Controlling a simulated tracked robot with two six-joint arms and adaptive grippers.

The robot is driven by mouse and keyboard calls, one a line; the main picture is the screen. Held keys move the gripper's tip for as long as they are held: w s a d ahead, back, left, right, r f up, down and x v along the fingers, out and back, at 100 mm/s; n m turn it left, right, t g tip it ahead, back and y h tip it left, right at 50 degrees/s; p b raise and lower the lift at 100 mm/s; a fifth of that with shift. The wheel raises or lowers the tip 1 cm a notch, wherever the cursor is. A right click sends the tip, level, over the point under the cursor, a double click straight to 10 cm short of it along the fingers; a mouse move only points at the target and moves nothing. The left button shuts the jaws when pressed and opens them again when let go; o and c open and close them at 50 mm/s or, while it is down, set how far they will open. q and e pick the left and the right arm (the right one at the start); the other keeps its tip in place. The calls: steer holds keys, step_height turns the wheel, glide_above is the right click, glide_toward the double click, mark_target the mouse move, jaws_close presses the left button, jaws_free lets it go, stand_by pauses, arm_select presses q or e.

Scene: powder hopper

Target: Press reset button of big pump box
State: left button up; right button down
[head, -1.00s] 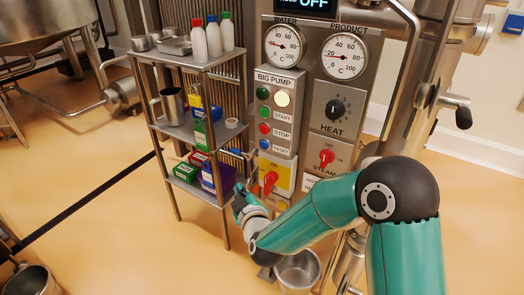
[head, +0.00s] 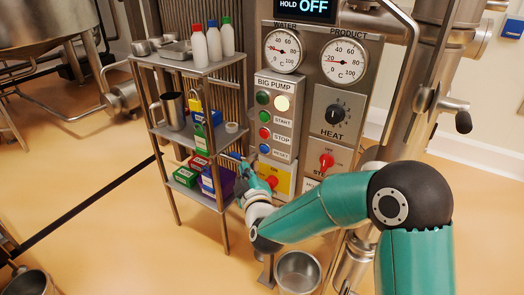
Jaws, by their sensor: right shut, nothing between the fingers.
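The big pump box (head: 290,84) is a grey panel on the machine front. It has a green button beside a lit pale lamp at the top, then start, stop and reset buttons below. The reset button (head: 264,148) is blue, the lowest, left of its RESET label. My right gripper (head: 248,158) is shut and empty, just left of and slightly below the reset button in the head view. Whether it touches the panel cannot be told. My left gripper is not in view.
A shelf rack (head: 200,137) with bottles, boxes and a jug stands close to the left of the gripper. A yellow panel with a red switch (head: 271,181) is just below. A metal pot (head: 298,272) is on the floor beneath.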

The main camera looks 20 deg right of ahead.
mark_target(264, 150)
steer(key=w+d, duration=0.3)
steer(key=d, duration=0.2)
steer(key=shift+w, duration=0.4)
stand_by(1.2)
steer(key=shift+w+d+b, duration=0.3)
steer(key=shift+w+d, duration=0.25)
steer(key=shift+d, duration=0.1)
stand_by(0.7)
steer(key=shift+s+a, duration=0.1)
steer(key=shift+a, duration=0.05)
steer(key=shift+s+a+b, duration=0.45)
steer(key=shift+a, duration=0.1)
stand_by(0.4)
